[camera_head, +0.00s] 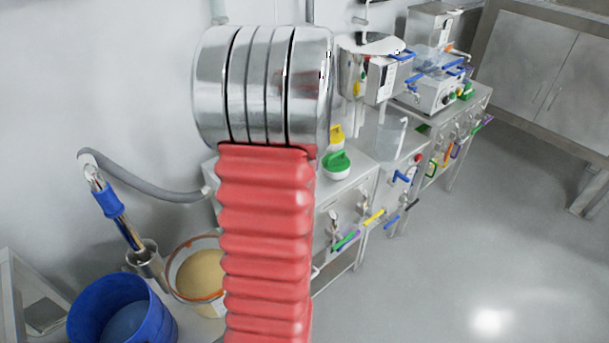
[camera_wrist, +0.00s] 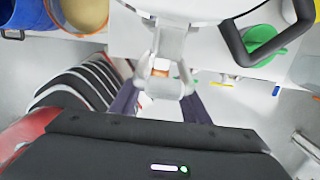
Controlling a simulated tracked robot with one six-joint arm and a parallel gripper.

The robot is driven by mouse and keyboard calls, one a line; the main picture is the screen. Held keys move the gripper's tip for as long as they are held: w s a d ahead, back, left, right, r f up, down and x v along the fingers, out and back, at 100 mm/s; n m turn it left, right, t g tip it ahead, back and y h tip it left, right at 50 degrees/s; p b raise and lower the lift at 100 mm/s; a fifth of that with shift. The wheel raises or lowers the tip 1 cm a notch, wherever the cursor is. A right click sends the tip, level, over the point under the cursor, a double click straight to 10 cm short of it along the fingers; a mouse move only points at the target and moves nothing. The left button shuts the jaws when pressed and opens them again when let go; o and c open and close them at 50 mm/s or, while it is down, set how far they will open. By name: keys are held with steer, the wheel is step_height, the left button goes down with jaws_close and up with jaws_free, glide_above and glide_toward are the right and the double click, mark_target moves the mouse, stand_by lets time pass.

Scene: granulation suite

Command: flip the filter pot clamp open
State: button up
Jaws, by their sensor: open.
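In the wrist view, a pale metal clamp (camera_wrist: 163,62) with a small orange part hangs from the lower edge of a pale round vessel (camera_wrist: 190,8), which looks like the filter pot; only its underside or rim shows. My gripper (camera_wrist: 160,97) has its two dark fingers apart, one on each side of the clamp's lower end. I cannot tell whether either finger touches it. A dark curved handle (camera_wrist: 238,48) stands out at the pot's right. In the head view, the clamp and gripper are not seen; the red bellows and metal rings cover the middle.
A blue bucket (camera_head: 122,308) and a bowl of beige material (camera_head: 203,272) stand at the lower left. Coloured valve handles (camera_head: 374,217) stick out from the bench front. The floor at right is clear.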

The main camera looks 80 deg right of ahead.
step_height(320, 180, up, 14)
steer(key=s, duration=0.1)
steer(key=shift+a+f, duration=0.15)
steer(key=shift+a, duration=0.25)
stand_by(0.3)
